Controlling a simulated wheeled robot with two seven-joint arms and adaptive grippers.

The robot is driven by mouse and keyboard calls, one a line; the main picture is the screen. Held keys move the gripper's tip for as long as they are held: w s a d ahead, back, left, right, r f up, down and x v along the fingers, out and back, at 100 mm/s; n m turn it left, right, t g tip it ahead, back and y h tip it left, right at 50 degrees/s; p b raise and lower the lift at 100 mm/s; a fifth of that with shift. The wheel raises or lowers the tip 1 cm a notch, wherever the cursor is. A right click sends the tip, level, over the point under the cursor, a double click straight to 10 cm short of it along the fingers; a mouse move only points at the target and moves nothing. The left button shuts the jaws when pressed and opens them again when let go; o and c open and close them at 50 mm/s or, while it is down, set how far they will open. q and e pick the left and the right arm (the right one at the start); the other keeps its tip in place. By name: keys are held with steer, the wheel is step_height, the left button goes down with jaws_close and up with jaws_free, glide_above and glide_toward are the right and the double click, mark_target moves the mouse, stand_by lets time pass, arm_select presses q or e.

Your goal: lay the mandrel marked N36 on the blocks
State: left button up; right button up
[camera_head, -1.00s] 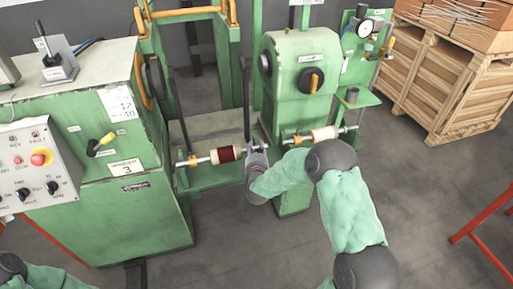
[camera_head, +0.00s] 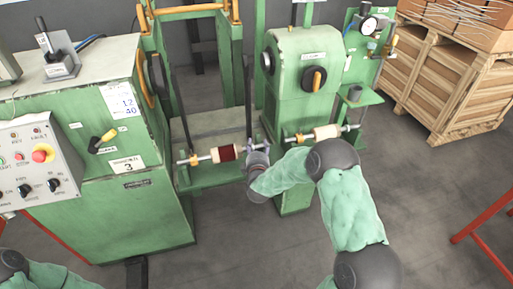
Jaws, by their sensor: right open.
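A mandrel with a dark red wound coil (camera_head: 227,153) lies level across the front of the green winder, at the middle of the view. A second mandrel with a pale bare spool (camera_head: 326,132) lies to its right, below the green headstock. I cannot read an N36 mark on either one. My right gripper (camera_head: 257,147) is open at the right end of the red-coil mandrel, close to its shaft; I cannot tell whether they touch. The blocks are too small to make out surely. My left gripper is out of view; only part of my left arm shows at the lower left.
The green winder cabinet (camera_head: 150,215) and a grey control panel (camera_head: 38,165) with a red button fill the left. A wooden crate (camera_head: 450,85) stands at the upper right. A red rail (camera_head: 485,225) is at the right edge. Grey floor is clear in front.

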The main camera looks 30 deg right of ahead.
steer(key=shift+s+d+f+g, duration=0.2)
steer(key=shift+s+f+g, duration=0.15)
steer(key=shift+f, duration=0.3)
steer(key=shift+s+a, duration=0.2)
steer(key=shift+s, duration=0.15)
steer(key=r+v, duration=0.1)
steer(key=v, duration=1)
steer(key=s+a+f+m+g+y, duration=0.2)
steer(key=a+f+m+y, duration=0.15)
steer(key=a+f, duration=0.4)
steer(key=s+a+f+m+g+y, duration=0.2)
steer(key=a+f+g+y, duration=0.15)
steer(key=f, duration=0.65)
steer(key=s+a+f+m+g+y, duration=0.1)
steer(key=s+a+f+m+g, duration=0.1)
steer(key=s, duration=0.4)
steer(key=s+a+f+m+g+y+p, duration=0.1)
steer(key=s+a+f+m+g+y, duration=0.1)
steer(key=s+a+f, duration=0.3)
steer(key=s+a+f+m+g+y, duration=0.2)
steer(key=s+a+f+m+g, duration=0.1)
steer(key=s, duration=0.4)
steer(key=shift+s+a+f+m+g, duration=0.25)
steer(key=shift+a+f+m+g, duration=0.15)
steer(key=shift+a, duration=0.2)
